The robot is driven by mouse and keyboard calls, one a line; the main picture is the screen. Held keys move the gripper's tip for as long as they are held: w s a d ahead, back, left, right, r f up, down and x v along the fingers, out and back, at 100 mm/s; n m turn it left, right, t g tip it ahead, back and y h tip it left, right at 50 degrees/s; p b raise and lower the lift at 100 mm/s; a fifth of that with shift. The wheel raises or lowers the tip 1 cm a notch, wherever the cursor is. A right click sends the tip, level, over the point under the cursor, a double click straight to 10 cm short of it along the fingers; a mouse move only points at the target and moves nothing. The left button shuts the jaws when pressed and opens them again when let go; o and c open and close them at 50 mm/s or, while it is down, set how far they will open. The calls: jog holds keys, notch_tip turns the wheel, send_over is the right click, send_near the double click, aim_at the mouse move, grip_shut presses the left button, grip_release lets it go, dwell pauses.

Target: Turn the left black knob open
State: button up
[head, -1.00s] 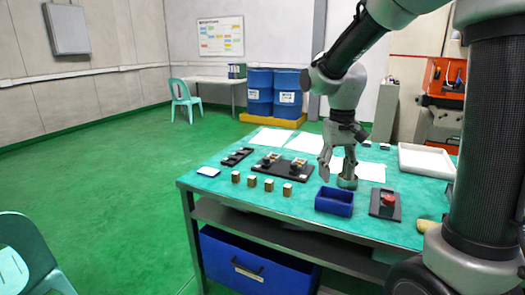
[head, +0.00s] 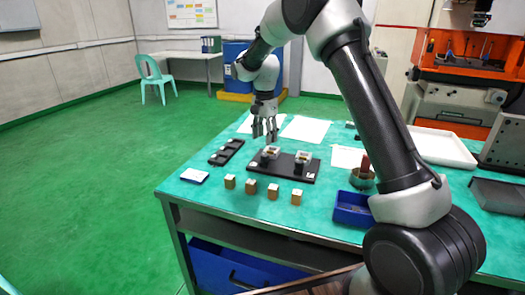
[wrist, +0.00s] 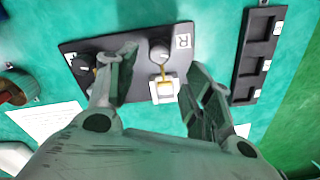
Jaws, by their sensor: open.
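A black plate (head: 283,170) lies on the green table and carries two dark knobs, each beside a small white block. The left knob (head: 265,158) is at the plate's left end; in the wrist view it is the right-hand knob (wrist: 160,52), near a white label and a white block (wrist: 164,90). The other knob (head: 300,166) is partly behind my left finger in the wrist view. My gripper (head: 265,130) hangs fingers down above the left part of the plate. In the wrist view its open fingers (wrist: 162,68) stand on either side of the left knob, empty.
A black three-slot tray (head: 227,152) lies left of the plate. Several small wooden blocks (head: 251,187) stand in front. White sheets (head: 305,130) lie behind.

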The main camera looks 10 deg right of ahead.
aim_at(265, 155)
jog(key=shift+f+m, duration=0.2)
jog(key=shift+m, duration=0.2)
notch_tip(265, 155, down, 8)
jog(key=shift+r, duration=0.25)
jog(key=c, duration=1)
